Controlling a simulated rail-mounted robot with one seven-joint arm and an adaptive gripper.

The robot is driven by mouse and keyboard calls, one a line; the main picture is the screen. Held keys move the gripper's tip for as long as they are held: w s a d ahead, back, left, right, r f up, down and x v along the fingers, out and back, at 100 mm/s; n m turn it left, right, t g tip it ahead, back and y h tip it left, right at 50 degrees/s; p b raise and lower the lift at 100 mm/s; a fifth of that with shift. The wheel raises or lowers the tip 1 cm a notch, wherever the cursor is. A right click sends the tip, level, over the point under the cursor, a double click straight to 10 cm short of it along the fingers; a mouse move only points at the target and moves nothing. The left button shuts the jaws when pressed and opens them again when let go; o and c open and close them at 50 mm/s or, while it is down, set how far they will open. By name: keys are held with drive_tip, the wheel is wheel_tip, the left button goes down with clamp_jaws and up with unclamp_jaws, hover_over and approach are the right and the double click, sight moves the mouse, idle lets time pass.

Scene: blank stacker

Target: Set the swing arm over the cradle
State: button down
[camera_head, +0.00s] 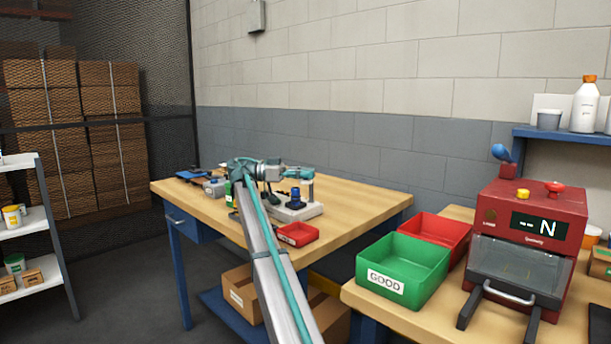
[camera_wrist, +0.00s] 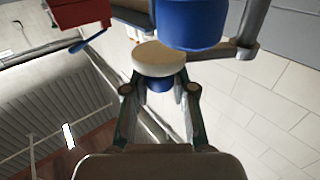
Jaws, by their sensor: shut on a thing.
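A large blue cylinder (camera_wrist: 192,24) and a grey bar (camera_wrist: 252,28) show just beyond. I cannot tell which part is the cradle.
A green GOOD bin (camera_head: 402,268), a red bin (camera_head: 437,234) and a red machine (camera_head: 527,225) stand on the right table. Bare bench top lies right of the fixture.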

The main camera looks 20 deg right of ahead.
drive_tip(key=c, duration=0.9)
unclamp_jaws()
drive_tip(key=shift+r, duration=0.1)
wheel_tip(320, 180, up, 10)
drive_tip(key=shift+f, duration=0.1)
